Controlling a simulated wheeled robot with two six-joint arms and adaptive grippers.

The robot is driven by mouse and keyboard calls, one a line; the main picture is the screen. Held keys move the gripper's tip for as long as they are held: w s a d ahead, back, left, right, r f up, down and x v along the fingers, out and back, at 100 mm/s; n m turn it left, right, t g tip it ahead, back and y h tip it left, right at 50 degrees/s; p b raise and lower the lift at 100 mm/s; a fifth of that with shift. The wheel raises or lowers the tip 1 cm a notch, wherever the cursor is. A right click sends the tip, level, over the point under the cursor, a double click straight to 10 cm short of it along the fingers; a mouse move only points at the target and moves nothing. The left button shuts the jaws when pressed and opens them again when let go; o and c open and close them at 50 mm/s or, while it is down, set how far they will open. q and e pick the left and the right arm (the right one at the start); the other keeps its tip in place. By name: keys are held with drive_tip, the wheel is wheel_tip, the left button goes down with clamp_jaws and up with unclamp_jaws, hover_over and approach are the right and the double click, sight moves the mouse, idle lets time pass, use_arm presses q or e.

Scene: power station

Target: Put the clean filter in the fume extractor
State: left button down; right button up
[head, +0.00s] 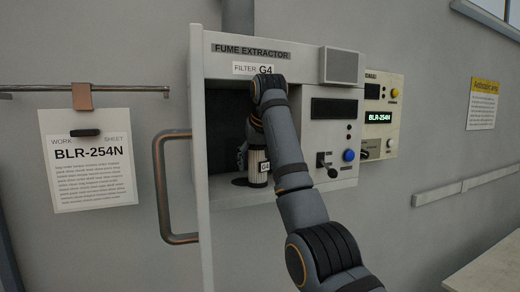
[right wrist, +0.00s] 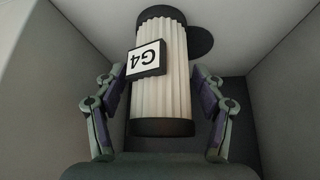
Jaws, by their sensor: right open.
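The fume extractor (head: 225,130) is a pale wall cabinet marked FILTER G4, with its door open to the left. A pleated white filter (head: 257,168) with black end caps and a G4 tag stands inside the bay, partly hidden by my right arm. It also shows in the right wrist view (right wrist: 165,90), between the fingers of my right gripper (right wrist: 160,125). The gripper is open, with gaps on both sides of the filter. In the right wrist view a dark round spot (right wrist: 202,42) lies beside the filter's far end. My left gripper is not in view.
The door handle (head: 170,190) sticks out at the left. A control panel (head: 335,130) with a lever (head: 325,165) and blue button is right of the bay. A work sheet (head: 88,160) reading BLR-254N hangs on a rail. A table corner (head: 490,270) shows bottom right.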

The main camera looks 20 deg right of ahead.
sight(260, 147)
drive_tip(key=b, duration=0.3)
drive_tip(key=shift+s, duration=0.4)
drive_tip(key=v, duration=1.1)
drive_tip(key=shift+w+r, duration=0.1)
drive_tip(key=shift+r, duration=0.05)
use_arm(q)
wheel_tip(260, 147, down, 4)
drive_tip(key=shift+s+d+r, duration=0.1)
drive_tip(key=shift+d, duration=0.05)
use_arm(e)
drive_tip(key=shift+w, duration=0.2)
drive_tip(key=shift+s, duration=0.1)
